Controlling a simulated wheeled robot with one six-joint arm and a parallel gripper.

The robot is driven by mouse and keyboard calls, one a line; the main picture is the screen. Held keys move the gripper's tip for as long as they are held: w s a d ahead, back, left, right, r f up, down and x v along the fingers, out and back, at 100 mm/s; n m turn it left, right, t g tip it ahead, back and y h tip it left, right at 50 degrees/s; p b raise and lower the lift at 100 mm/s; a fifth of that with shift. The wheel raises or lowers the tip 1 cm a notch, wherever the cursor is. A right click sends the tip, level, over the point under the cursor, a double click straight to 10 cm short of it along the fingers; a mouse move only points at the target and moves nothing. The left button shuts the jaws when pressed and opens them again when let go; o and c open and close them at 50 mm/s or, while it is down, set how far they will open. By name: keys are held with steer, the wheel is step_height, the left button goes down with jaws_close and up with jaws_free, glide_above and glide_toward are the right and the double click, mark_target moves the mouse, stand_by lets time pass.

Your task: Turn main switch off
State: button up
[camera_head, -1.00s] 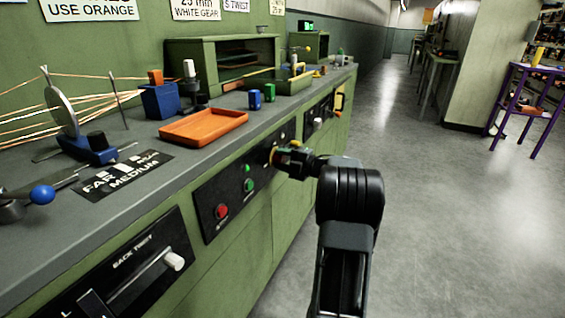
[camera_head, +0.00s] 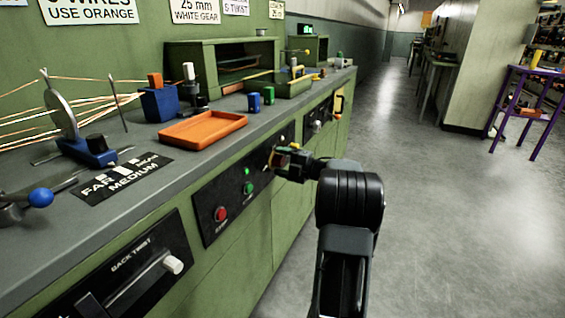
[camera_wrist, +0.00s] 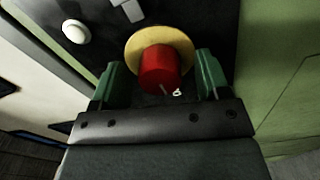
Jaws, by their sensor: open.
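The main switch (camera_wrist: 158,69) is a red knob on a round yellow plate (camera_wrist: 179,37), set in a black panel. The knob has a small white mark on its end. My gripper (camera_wrist: 163,75) is open, with one green finger on each side of the red knob. A gap shows between the knob and the right finger; the left finger is very close, and I cannot tell if it touches. In the head view my gripper (camera_head: 284,158) is at the panel's right part and mostly hides the switch.
The black panel (camera_head: 208,195) also carries a red button (camera_head: 221,214), a green button (camera_head: 249,188) and a lit green lamp. An orange tray (camera_head: 203,129) lies on the bench above. A lever panel (camera_head: 125,270) is at lower left. The aisle floor (camera_head: 400,210) at right is clear.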

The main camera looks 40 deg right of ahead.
steer(key=p+v, duration=0.3)
steer(key=v, duration=1.1)
steer(key=shift+p, duration=0.4)
steer(key=shift+w, duration=0.15)
steer(key=w+a+r+m+h+p, duration=0.3)
steer(key=a+r+m+h+p, duration=0.15)
steer(key=r+p, duration=0.35)
steer(key=w+a+r+m+g+h+p, duration=0.1)
steer(key=w+a+r+m+h+p, duration=0.25)
steer(key=r, duration=0.55)
steer(key=w+a+r+m+h+p, duration=0.1)
steer(key=a+r+m+h+p, duration=0.3)
steer(key=r+m+p, duration=0.35)
steer(key=s+a+r+m+g+y+p, duration=0.1)
steer(key=s+a+r+m+g+p, duration=0.2)
steer(key=s+a+g+p, duration=0.2)
steer(key=s+a+r+m+g+y+p, duration=0.2)
steer(key=s+a+g+p, duration=0.4)
steer(key=s+a+p, duration=0.4)
steer(key=s+a+r+m, duration=0.1)
steer(key=s+a, duration=0.4)
steer(key=a, duration=0.1)
steer(key=shift+y+p, duration=0.3)
steer(key=shift+p, duration=0.1)
steer(key=shift+s, duration=0.1)
